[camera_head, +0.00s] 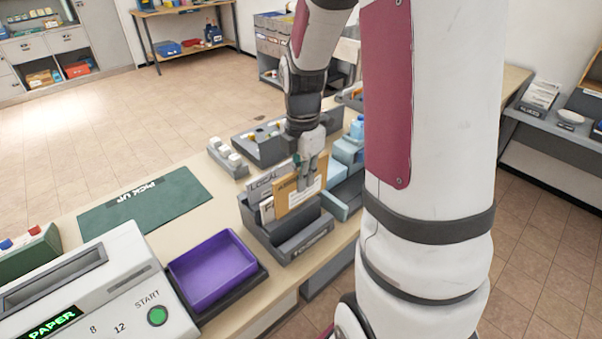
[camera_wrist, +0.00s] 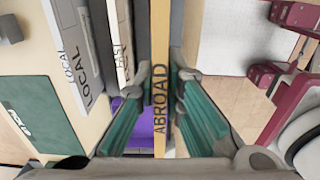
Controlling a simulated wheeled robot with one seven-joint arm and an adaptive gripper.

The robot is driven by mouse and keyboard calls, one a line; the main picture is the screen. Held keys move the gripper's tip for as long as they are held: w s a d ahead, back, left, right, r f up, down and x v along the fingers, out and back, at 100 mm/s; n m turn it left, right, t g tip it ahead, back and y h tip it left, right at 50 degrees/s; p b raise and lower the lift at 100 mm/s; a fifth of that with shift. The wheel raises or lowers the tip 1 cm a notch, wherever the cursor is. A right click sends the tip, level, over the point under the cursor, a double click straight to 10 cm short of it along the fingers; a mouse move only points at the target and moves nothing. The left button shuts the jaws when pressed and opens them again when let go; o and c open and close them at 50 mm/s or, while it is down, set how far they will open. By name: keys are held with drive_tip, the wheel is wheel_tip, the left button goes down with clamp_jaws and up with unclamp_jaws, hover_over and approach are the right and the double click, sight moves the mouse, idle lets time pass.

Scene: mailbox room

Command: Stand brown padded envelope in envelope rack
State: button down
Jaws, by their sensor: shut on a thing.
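The brown padded envelope (camera_head: 291,197) is upright at the grey envelope rack (camera_head: 291,244) on the counter. I cannot tell whether its lower edge touches the rack's floor. My gripper (camera_head: 309,168) is above the rack and shut on the envelope's upper part. In the wrist view, the envelope (camera_wrist: 160,45) is a tan strip seen nearly edge-on, marked ABROAD, between my gripper's green finger pads (camera_wrist: 163,112). The rack's LOCAL divider (camera_wrist: 78,50) and a pale piece marked FAST (camera_wrist: 120,45) are left of it.
A purple tray (camera_head: 212,268) and a grey machine with a START button (camera_head: 90,295) stand left of the rack. A green PICK UP mat (camera_head: 145,205) lies behind them. Light-blue bins (camera_head: 345,190) are close on the rack's right. A grey organizer (camera_head: 262,147) stands behind.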

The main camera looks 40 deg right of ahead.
sight(301, 203)
drive_tip(key=shift+a+f, duration=0.25)
drive_tip(key=shift+a, duration=0.05)
wheel_tip(301, 203, down, 2)
drive_tip(key=shift+b, duration=1.05)
drive_tip(key=shift+f+b, duration=0.55)
drive_tip(key=shift+f, duration=0.15)
drive_tip(key=shift+f, duration=0.3)
drive_tip(key=shift+f+b, duration=0.5)
drive_tip(key=shift+f, duration=1.45)
drive_tip(key=shift+f+b, duration=0.95)
drive_tip(key=shift+f, duration=1.35)
